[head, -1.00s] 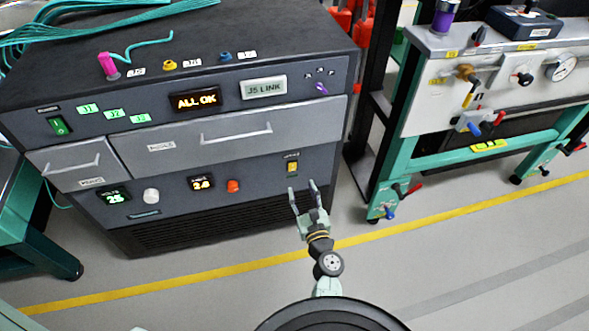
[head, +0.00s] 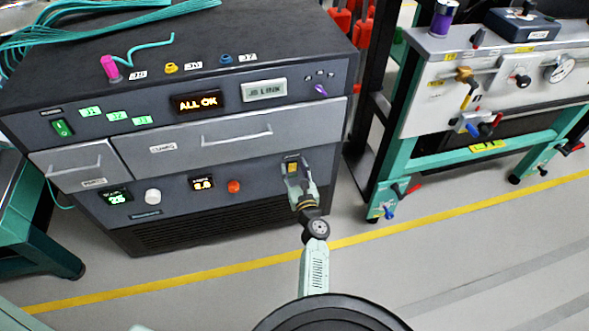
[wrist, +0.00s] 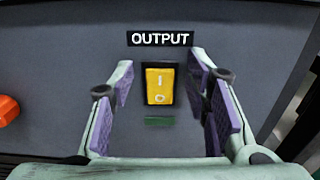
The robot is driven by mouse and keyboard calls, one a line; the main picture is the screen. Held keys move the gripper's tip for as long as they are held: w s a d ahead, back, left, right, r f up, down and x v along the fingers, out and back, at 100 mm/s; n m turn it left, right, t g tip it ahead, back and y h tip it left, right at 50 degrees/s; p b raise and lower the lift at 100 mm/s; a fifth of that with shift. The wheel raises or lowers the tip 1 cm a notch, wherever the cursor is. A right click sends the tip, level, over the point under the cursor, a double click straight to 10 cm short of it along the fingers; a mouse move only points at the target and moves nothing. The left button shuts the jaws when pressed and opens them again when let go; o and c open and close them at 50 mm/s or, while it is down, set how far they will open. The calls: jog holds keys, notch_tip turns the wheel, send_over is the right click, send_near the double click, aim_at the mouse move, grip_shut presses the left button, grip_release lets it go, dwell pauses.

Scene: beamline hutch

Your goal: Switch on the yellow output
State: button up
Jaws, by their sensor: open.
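The yellow output switch (wrist: 159,84) is a rocker in a dark frame on the cabinet's lower front panel, under a black OUTPUT label (wrist: 160,39). In the wrist view it is marked I above and O below; which side is pressed in, I cannot tell. In the head view the yellow switch (head: 292,166) shows just beyond my fingertips. My gripper (wrist: 165,92) is open and empty, its purple-padded fingers on the left and right of the switch. The wrist view shows panel between each finger and the switch. Whether the fingertips touch the panel, I cannot tell.
A dark green bar (wrist: 159,121) sits below the switch. A red-orange knob (head: 234,186) is to its left, beside a small display (head: 202,183). Drawers with handles (head: 236,135) are above. A teal-framed bench (head: 480,150) stands to the right. The floor in front is clear.

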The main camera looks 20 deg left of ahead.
jog(key=shift+c, duration=0.3)
grip_shut()
jog(key=r+p, duration=0.1)
jog(key=p, duration=0.2)
jog(key=shift+w+g+p, duration=0.1)
jog(key=shift+g+p, duration=0.2)
jog(key=shift+p, duration=0.1)
jog(key=shift+h+p, duration=0.3)
jog(key=shift+p, duration=0.85)
jog(key=shift+f+g+p, duration=0.2)
jog(key=shift+g+p, duration=0.1)
jog(key=shift+p, duration=0.1)
jog(key=shift+f, duration=0.1)
jog(key=shift+o, duration=0.3)
grip_release()
